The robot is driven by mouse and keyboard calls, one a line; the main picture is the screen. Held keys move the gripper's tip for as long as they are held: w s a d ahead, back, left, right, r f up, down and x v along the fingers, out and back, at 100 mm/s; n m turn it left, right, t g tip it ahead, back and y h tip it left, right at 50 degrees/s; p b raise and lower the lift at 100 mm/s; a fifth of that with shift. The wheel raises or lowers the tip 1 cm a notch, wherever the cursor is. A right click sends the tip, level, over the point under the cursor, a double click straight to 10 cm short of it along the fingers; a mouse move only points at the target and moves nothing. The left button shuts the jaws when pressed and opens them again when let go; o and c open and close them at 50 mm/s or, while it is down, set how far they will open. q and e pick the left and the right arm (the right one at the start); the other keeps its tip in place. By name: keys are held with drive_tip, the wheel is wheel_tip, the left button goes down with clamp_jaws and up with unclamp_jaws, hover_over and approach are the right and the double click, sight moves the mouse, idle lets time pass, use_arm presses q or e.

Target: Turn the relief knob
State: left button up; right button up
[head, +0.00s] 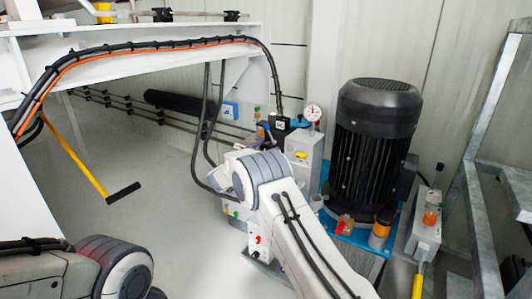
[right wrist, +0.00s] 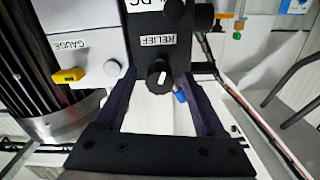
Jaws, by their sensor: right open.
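The relief knob (right wrist: 159,76) is a round black knob with a white mark. It sits under a white RELIEF label (right wrist: 158,41) on a black block (right wrist: 150,18) in the right wrist view. My right gripper (right wrist: 160,82) is open. Its two dark fingers stand on either side of the knob, with a visible gap on each side. In the head view my right arm reaches up to the pump unit, and its links hide the knob and the fingers. My left arm shows at the lower left of the head view, but its gripper is out of frame.
A yellow knob (right wrist: 68,76) sits under a GAUGE label beside the relief block. A round gauge (head: 313,113) stands near a large black motor (head: 374,140). A yellow-handled tool (head: 91,170) is at left. Black hoses (head: 200,120) hang beside the arm. A metal frame (head: 490,150) stands at right.

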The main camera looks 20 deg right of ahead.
drive_tip(key=shift+w+d, duration=0.15)
drive_tip(key=shift+d, duration=0.1)
clamp_jaws()
drive_tip(key=shift+r+p, duration=0.1)
drive_tip(key=shift+p, duration=0.45)
drive_tip(key=n+p, duration=0.6)
drive_tip(key=p, duration=0.3)
drive_tip(key=shift+a+r, duration=0.1)
drive_tip(key=n+p, duration=0.2)
drive_tip(key=shift+n, duration=0.4)
drive_tip(key=shift+f+n+p, duration=0.2)
drive_tip(key=shift+n+p, duration=0.3)
drive_tip(key=shift+n, duration=1)
